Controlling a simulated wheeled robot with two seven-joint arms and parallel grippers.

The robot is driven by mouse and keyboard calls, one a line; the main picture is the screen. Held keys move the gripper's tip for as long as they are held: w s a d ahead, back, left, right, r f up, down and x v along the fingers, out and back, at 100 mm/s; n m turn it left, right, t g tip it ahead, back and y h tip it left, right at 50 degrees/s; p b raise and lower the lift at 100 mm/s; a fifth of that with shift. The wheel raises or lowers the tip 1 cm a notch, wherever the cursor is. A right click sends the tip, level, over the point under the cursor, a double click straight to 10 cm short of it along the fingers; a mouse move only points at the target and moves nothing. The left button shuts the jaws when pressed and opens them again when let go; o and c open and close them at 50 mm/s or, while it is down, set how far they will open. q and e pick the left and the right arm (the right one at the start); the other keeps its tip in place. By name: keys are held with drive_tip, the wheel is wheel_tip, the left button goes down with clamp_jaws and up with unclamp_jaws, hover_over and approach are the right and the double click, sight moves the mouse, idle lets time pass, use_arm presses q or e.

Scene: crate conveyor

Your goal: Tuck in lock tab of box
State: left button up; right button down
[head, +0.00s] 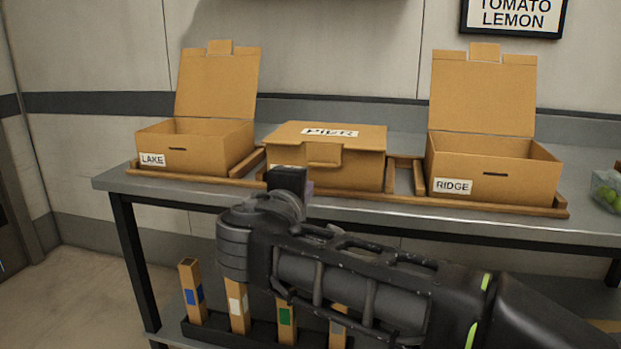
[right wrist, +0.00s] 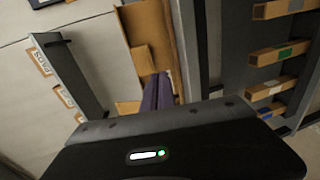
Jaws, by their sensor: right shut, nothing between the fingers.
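The box labelled PIER (head: 286,140) stands in the middle of the bench with its lid down. Its lock tab (head: 323,154) sticks out at the front edge of the lid, outside the front wall; any slot in that wall is hidden. My right gripper (head: 305,187) is in front of the box, low and left of the tab. In the right wrist view its purple fingers (right wrist: 158,90) are together and empty, close to the brown cardboard (right wrist: 148,22) and the tab (right wrist: 142,62). I cannot tell whether they touch it. My left gripper is out of view.
Open boxes labelled LAKE (head: 205,150) and RIDGE (head: 500,178) stand either side, lids up. Wooden rails (head: 480,202) edge the boxes on the grey bench (head: 390,207). A bag of green fruit (head: 608,190) lies far right. Colour-marked wooden posts (head: 191,290) stand below.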

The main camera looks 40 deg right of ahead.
drive_tip(key=shift+s+a+f, duration=0.1)
drive_tip(key=shift+s+a, duration=0.8)
drive_tip(key=shift+a, duration=0.3)
drive_tip(key=shift+w, duration=0.1)
